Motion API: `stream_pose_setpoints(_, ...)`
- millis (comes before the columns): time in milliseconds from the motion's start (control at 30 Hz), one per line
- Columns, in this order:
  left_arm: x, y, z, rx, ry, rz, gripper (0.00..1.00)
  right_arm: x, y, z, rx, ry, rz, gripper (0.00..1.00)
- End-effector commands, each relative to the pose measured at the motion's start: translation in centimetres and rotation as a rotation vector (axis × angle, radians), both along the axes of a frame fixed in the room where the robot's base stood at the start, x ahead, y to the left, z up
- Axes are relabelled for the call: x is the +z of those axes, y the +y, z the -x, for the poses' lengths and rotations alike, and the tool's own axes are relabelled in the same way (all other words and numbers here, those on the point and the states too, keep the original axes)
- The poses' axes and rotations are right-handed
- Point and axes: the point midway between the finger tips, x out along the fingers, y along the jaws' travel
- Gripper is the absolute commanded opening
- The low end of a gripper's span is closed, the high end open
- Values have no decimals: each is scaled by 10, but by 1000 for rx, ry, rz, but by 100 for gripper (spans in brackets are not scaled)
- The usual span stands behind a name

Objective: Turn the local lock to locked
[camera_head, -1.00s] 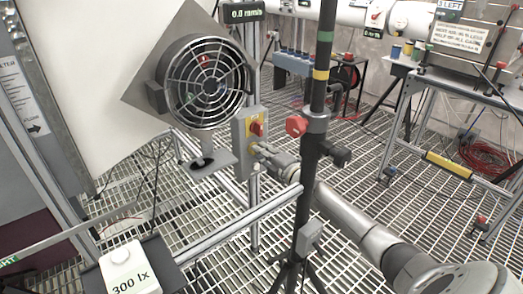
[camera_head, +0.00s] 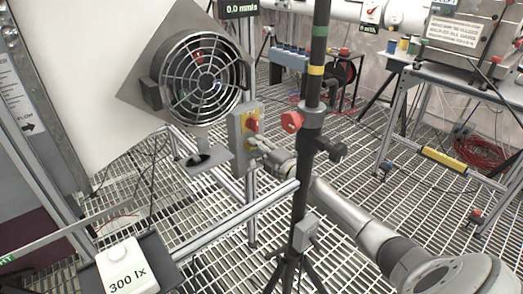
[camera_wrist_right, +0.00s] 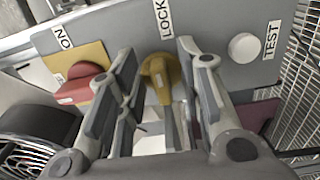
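A grey control box (camera_head: 240,150) stands on a post beside the fan. In the right wrist view its grey panel (camera_wrist_right: 215,45) carries a yellow lock knob (camera_wrist_right: 160,72) under the label LOCK. A red knob (camera_wrist_right: 82,82) on a yellow plate is at its left, labelled ON, and a white button (camera_wrist_right: 243,47) labelled TEST is at its right. My right gripper (camera_head: 260,149) is at the box's lower front. In the wrist view its fingers (camera_wrist_right: 157,60) are spread, one on each side of the lock knob, with gaps visible. My left gripper is out of view.
A caged fan (camera_head: 205,80) is at the upper left. A metal rail (camera_head: 235,220) runs below the box. A white 300 lx meter (camera_head: 126,268) is at lower left.

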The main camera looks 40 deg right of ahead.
Motion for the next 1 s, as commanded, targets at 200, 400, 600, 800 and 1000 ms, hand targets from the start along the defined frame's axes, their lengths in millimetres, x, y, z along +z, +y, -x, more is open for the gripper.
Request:
stream_pose_setpoints(200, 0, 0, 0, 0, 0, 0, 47, -1, -2, 17, 0, 2, 2, 34)
stream_pose_setpoints(400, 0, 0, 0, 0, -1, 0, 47, -2, -4, 49, 1, 3, 2, 34)
stream_pose_setpoints(600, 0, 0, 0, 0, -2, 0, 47, -2, -7, 81, -1, 4, -1, 34)
stream_pose_setpoints(800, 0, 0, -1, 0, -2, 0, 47, -1, -8, 106, 0, 2, -1, 34)
stream_pose_setpoints(1000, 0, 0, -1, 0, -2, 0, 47, -1, -9, 118, -1, 1, -1, 34)
